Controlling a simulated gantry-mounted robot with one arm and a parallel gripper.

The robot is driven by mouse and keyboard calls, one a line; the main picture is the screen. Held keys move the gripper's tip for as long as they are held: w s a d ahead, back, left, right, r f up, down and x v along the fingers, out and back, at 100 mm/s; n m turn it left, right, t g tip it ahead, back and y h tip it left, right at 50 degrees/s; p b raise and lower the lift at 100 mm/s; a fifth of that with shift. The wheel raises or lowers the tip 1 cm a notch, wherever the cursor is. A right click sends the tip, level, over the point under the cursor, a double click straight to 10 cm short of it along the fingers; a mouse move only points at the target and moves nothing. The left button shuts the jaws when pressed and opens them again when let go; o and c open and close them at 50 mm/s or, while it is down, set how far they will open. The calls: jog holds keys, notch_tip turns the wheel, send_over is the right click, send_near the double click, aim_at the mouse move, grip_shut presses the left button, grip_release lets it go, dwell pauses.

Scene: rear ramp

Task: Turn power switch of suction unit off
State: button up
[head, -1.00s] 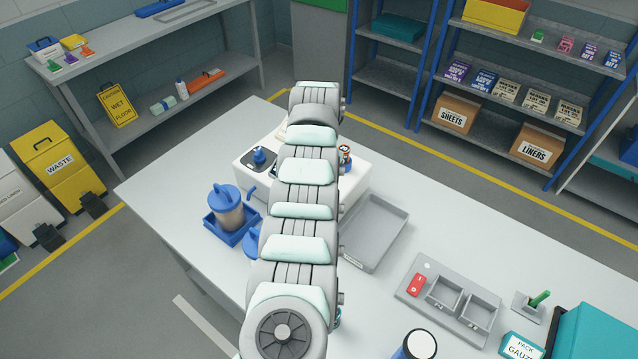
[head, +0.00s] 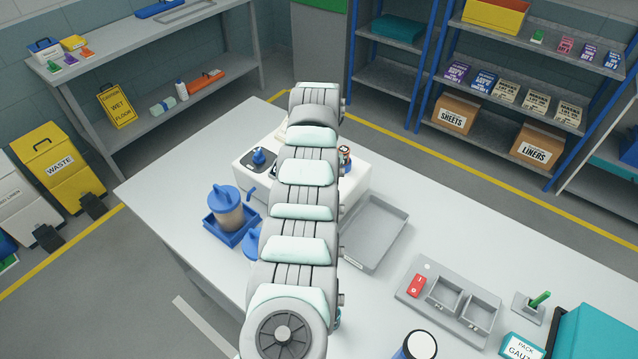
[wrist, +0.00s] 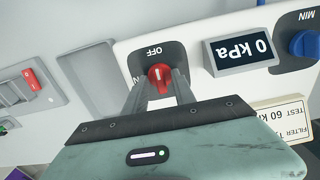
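The suction unit (head: 357,187) is a white box on the table, partly hidden behind my arm in the head view. In the wrist view its white panel (wrist: 215,82) shows a red rotary power switch (wrist: 158,75) on a dark plate. The OFF label lies just beyond the switch; the other label at its left is partly covered by a finger. The white mark on the switch points about toward OFF. My gripper (wrist: 159,85) has one finger on each side of the switch, seemingly closed against it. The head view hides my gripper behind the arm.
The unit's display (wrist: 242,49) reads 0 kPa, with a blue knob (wrist: 304,43) beside it. A blue-lidded canister (head: 226,208) stands left of the unit. A grey tray (head: 374,235) and a panel with a red rocker switch (head: 416,286) lie to the right.

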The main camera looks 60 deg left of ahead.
jog(key=shift+r, duration=0.15)
notch_tip(320, 180, up, 11)
jog(key=shift+f+b, duration=0.2)
jog(key=shift+b, duration=0.1)
dwell(0.3)
jog(key=shift+r, duration=0.1)
dwell(0.4)
